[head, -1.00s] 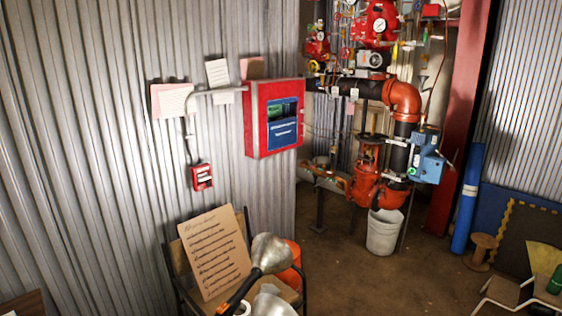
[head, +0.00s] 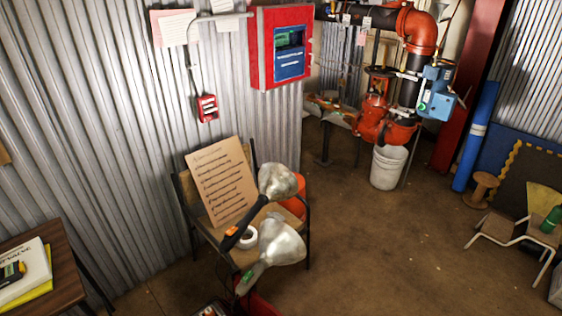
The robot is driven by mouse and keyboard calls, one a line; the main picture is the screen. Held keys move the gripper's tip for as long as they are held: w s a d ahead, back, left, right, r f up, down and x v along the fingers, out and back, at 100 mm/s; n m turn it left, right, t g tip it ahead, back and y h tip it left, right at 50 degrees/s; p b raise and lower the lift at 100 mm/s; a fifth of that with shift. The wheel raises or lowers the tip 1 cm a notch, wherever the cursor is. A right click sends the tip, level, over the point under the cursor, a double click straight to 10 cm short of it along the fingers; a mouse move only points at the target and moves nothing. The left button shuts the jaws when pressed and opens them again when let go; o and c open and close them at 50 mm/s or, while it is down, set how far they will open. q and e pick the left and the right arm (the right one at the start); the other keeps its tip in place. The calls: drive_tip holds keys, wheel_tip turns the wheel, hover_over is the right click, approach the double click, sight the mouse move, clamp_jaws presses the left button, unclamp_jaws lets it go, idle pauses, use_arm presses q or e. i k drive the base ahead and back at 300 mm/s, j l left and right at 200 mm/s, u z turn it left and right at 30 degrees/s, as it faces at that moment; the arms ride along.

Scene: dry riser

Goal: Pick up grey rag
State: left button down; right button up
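I cannot make out a grey rag in the head view. Neither of my grippers is in view. A chair (head: 179,195) stands against the corrugated wall. On it are a leaning cardboard sign (head: 222,182), a work lamp (head: 277,181) with a black and orange handle, and a roll of white tape (head: 247,237). A second metal-shaded lamp (head: 279,243) is at the chair's front; I cannot tell what it rests on.
A dark table (head: 68,262) with papers stands at the lower left. A white bucket (head: 387,168) sits under red pipework. A small stool (head: 506,229) and wooden spool (head: 482,189) are at the right. The floor (head: 385,255) in the middle is clear.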

sight(276, 215)
drive_tip(key=k+j+u, duration=0.1)
drive_tip(key=k+u, duration=0.15)
drive_tip(key=k, duration=0.4)
drive_tip(key=i+l+u, duration=0.1)
drive_tip(key=u, duration=1.95)
drive_tip(key=k+l, duration=0.1)
drive_tip(key=l, duration=0.3)
drive_tip(key=l+u, duration=0.1)
drive_tip(key=l, duration=0.3)
drive_tip(key=k+l, duration=0.15)
drive_tip(key=l, duration=0.2)
drive_tip(key=k+l, duration=0.1)
drive_tip(key=l, duration=0.3)
drive_tip(key=k+l+u, duration=0.1)
drive_tip(key=l, duration=0.25)
drive_tip(key=k+l, duration=0.15)
drive_tip(key=l, duration=0.25)
drive_tip(key=k+l, duration=0.1)
drive_tip(key=l, duration=0.25)
drive_tip(key=l+u, duration=0.05)
